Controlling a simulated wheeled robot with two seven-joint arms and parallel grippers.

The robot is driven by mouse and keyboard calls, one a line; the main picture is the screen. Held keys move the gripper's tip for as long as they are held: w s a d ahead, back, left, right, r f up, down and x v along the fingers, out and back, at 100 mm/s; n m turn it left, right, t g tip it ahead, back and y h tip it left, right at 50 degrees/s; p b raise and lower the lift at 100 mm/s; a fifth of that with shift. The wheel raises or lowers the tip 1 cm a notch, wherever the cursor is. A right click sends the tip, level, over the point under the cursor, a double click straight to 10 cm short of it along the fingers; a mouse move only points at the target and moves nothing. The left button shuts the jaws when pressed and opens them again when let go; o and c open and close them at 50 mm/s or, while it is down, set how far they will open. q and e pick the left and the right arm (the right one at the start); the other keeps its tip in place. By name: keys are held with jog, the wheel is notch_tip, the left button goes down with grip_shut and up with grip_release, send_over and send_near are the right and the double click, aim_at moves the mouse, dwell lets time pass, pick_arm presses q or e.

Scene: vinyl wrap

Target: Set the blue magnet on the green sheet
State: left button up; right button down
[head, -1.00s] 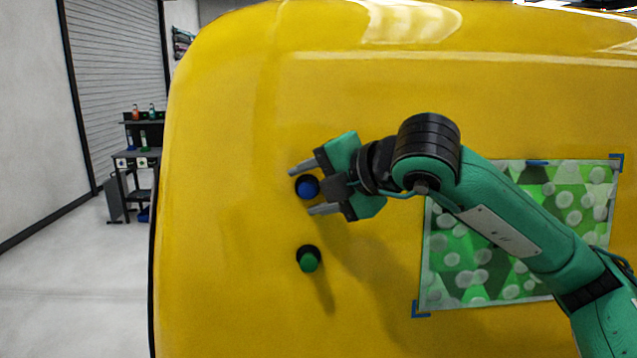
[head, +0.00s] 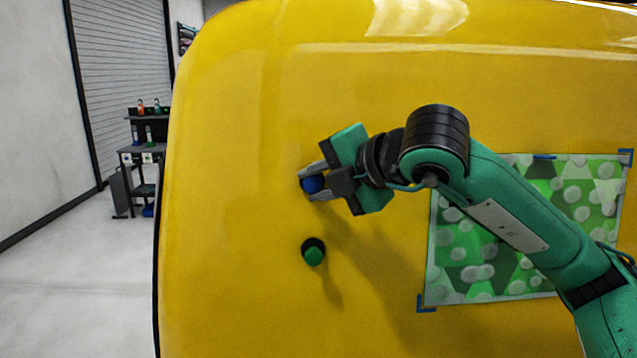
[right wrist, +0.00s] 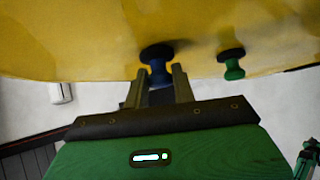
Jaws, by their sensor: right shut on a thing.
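The blue magnet (head: 312,184) is on the yellow panel (head: 230,250), left of the green sheet. My right gripper (head: 316,181) is shut on it, one finger above and one below. In the right wrist view the blue magnet (right wrist: 158,66) sits between the two fingertips (right wrist: 159,80), its dark base at the yellow surface. The green sheet (head: 480,270) has a pattern of pale dots and is fixed to the panel on the right, with blue tape at its corners. My right arm covers part of it. My left gripper is not in view.
A green magnet (head: 314,256) is on the panel just below the blue one and also shows in the right wrist view (right wrist: 233,70). A shelf cart (head: 145,155) with bottles stands far off at the left. The panel between magnets and sheet is bare.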

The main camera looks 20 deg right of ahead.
aim_at(319, 186)
jog(key=shift+s, duration=0.15)
jog(key=shift+s+r, duration=0.1)
jog(key=shift+s, duration=0.15)
jog(key=shift+a+b, duration=0.1)
jog(key=shift+b, duration=0.2)
jog(key=shift+s+a+r+b, duration=0.1)
jog(key=shift+s+a+b, duration=0.15)
jog(key=shift+s, duration=0.35)
jog(key=shift+s+a+r+b, duration=0.1)
jog(key=shift+s+b, duration=0.2)
jog(key=shift+s, duration=0.25)
jog(key=shift+s+a+r+b, duration=0.15)
jog(key=shift+s+a+b, duration=0.1)
jog(key=shift+s, duration=0.5)
jog(key=shift+s+a+r+b, duration=0.15)
jog(key=shift+s+r+b, duration=0.05)
jog(key=shift+s, duration=0.5)
jog(key=shift+s+a+r+b, duration=0.15)
jog(key=shift+s+a+b, duration=0.1)
jog(key=shift+s, duration=0.5)
jog(key=shift+d, duration=0.1)
